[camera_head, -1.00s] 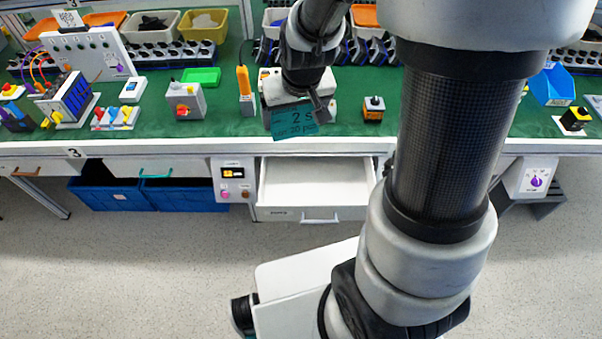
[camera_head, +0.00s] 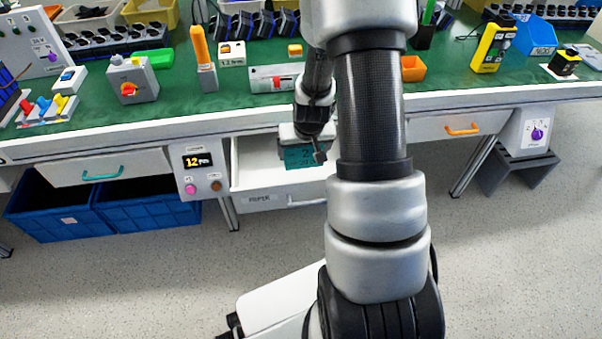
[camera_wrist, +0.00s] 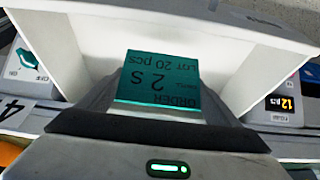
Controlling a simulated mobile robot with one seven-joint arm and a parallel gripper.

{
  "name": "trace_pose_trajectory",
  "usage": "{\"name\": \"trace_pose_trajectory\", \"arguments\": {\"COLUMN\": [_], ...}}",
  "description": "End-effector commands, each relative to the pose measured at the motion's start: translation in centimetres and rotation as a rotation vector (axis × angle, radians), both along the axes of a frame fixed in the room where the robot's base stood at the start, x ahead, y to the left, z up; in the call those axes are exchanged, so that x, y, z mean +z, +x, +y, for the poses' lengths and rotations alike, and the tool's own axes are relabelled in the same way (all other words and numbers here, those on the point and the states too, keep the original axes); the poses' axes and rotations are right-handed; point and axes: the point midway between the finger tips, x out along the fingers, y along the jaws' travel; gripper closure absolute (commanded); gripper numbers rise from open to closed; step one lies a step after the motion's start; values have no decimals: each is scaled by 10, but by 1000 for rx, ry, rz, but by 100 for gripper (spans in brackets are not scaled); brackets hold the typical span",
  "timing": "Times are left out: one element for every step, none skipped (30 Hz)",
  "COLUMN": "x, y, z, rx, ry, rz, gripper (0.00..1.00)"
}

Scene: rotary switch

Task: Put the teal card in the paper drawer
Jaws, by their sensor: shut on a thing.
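The teal card (camera_head: 300,156) shows in the head view, held by my gripper (camera_head: 312,150) at the open paper drawer. In the wrist view the card (camera_wrist: 158,82) stands out beyond the gripper, with printed text that reads upside down. The white paper drawer (camera_head: 262,202) is pulled out under the bench, its front labelled PAPER. In the wrist view its white walls (camera_wrist: 255,75) surround the card on the left, right and far sides. My gripper is shut on the card. The fingertips are mostly hidden, and I cannot tell whether the card touches the drawer floor.
A panel with a display reading 12 (camera_head: 198,162) stands left of the drawer. Blue bins (camera_head: 140,207) sit under the bench at left.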

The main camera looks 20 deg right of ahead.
Motion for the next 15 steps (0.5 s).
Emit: {"name": "trace_pose_trajectory", "arguments": {"x": [-16,-21,-28,-33,-37,-41,-43,-45,-47,-48,-51,-55,-60,-65,-71], "y": [-1,-1,-1,-1,-1,-1,-1,-1,-1,-1,-1,-1,-1,-1,-1], "z": [0,0,0,0,0,0,0,0,0,0,0,0,1,1,1], "rx": [-1,-1,-1,-1,-1,0,0,0,1,1,1,1,1,1,0], "ry": [3,3,2,3,2,1,1,1,0,0,0,0,0,1,2], "rz": [4,4,3,4,3,2,3,3,2,2,2,3,3,4,4], "gripper": [36,36,36,36,36,36,36,36,36,36,36,36,36,36,36]}}
